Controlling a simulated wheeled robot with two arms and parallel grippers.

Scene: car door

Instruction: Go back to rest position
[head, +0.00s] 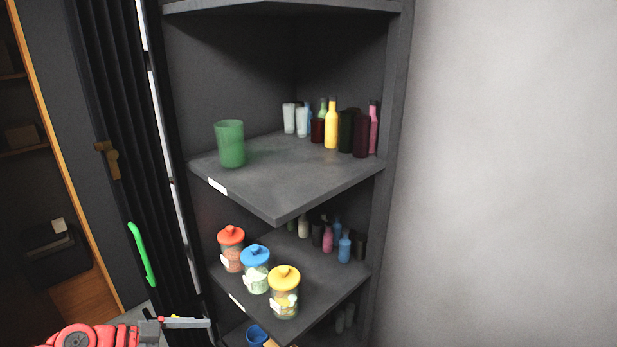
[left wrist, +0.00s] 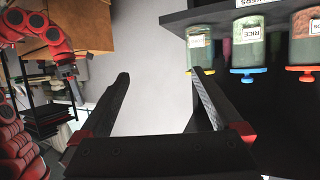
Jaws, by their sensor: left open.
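My left gripper (head: 185,322) shows at the bottom left of the head view, at the end of my red arm, left of the lower shelves. In the left wrist view its two dark fingers (left wrist: 160,82) stand wide apart with nothing between them. The jars appear upside down at the upper right of that view, apart from the fingers.
A dark corner shelf (head: 280,208) holds a green cup (head: 231,144), several bottles, and jars with red (head: 231,248), blue (head: 255,269) and yellow (head: 284,291) lids. A bare pale wall (head: 515,180) is at right. A black folding partition (head: 125,130) stands at left.

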